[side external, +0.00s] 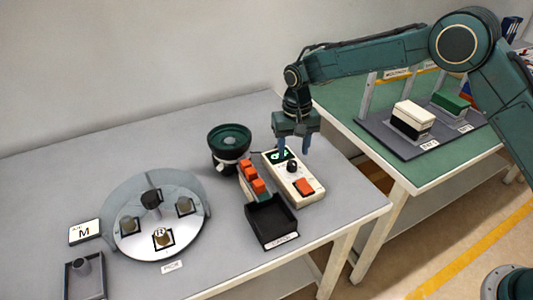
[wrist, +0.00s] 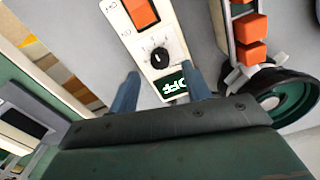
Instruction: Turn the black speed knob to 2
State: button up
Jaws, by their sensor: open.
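The black speed knob (side external: 292,166) sits on a cream control box (side external: 309,184) on the grey table. In the wrist view the knob (wrist: 160,56) is round with dial marks around it, between a lit green display (wrist: 172,86) and an orange switch (wrist: 141,12). The display seems to read "OFF", upside down in the wrist view. My gripper (side external: 292,147) is open above the display end of the box. In the wrist view my gripper's blue fingers (wrist: 160,88) are spread on either side of the display, with the knob beyond their tips. Nothing is between the fingers.
A black bowl feeder (side external: 230,140) and a block with orange pieces (side external: 251,177) stand left of the box. A black tray (side external: 271,221) is in front. A round plate (side external: 145,230) lies further left. A green table (side external: 455,165) stands at right.

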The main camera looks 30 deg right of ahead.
aim_at(292, 163)
notch_tip(292, 163, up, 10)
jog(key=shift+f, duration=0.25)
jog(key=shift+r, duration=0.1)
dwell(0.4)
jog(key=s+d+r+n+t, duration=0.1)
jog(key=s+d+r, duration=0.4)
jog(key=s+r, duration=0.3)
jog(key=s+d+r+t, duration=0.2)
jog(key=s+d+r, duration=0.4)
jog(key=s+r, duration=0.25)
jog(key=s+d+f+t, duration=0.1)
jog(key=s+d+f, duration=0.1)
jog(key=s, duration=0.8)
jog(key=s+d+f+n+t, duration=0.1)
jog(key=s+d+f, duration=0.1)
jog(key=s, duration=0.8)
jog(key=shift+s+d+n+t, duration=0.3)
jog(key=shift+s+d, duration=0.1)
jog(key=shift+d, duration=0.15)
